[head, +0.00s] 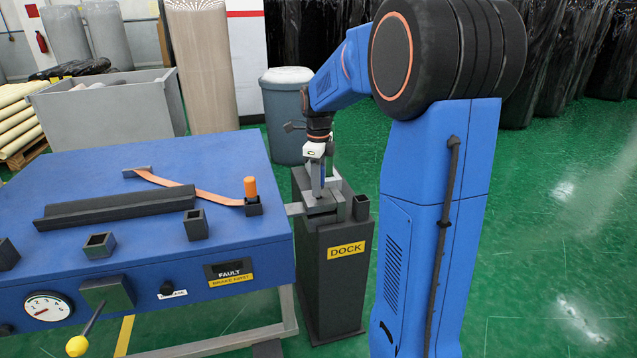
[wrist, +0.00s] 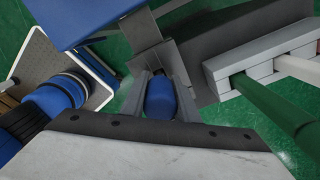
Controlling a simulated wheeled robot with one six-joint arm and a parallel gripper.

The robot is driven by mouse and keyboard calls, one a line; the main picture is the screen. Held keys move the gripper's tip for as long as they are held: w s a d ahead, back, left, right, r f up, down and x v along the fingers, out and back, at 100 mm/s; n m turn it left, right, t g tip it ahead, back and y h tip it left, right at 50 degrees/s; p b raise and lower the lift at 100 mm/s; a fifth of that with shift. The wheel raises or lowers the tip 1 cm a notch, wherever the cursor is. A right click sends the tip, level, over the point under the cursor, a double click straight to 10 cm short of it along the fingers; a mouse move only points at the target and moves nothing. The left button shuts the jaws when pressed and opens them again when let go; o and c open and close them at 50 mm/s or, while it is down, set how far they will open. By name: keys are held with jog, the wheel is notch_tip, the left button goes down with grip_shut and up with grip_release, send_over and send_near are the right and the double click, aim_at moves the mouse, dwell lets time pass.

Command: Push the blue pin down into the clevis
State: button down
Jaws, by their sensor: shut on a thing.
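The blue pin (wrist: 160,97) sits upright between the two grey fingers of my gripper (wrist: 163,100) in the wrist view, and the gripper is shut on it. In the head view my gripper (head: 318,185) points down over the grey clevis (head: 325,207) on top of the dark dock pedestal (head: 335,280). Grey metal of the clevis also shows just beyond the fingers in the wrist view (wrist: 150,60). The pin's lower end is hidden, so I cannot tell how deep it sits.
A blue bench (head: 130,235) stands left of the dock, with an orange pin (head: 250,187) in a black socket and an orange strap (head: 180,183) on it. A grey bin (head: 287,110) stands behind. Green floor is free at the right.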

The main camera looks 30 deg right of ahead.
jog(key=shift+f, duration=0.15)
jog(key=c, duration=1.3)
grip_release()
notch_tip(320, 180, up, 17)
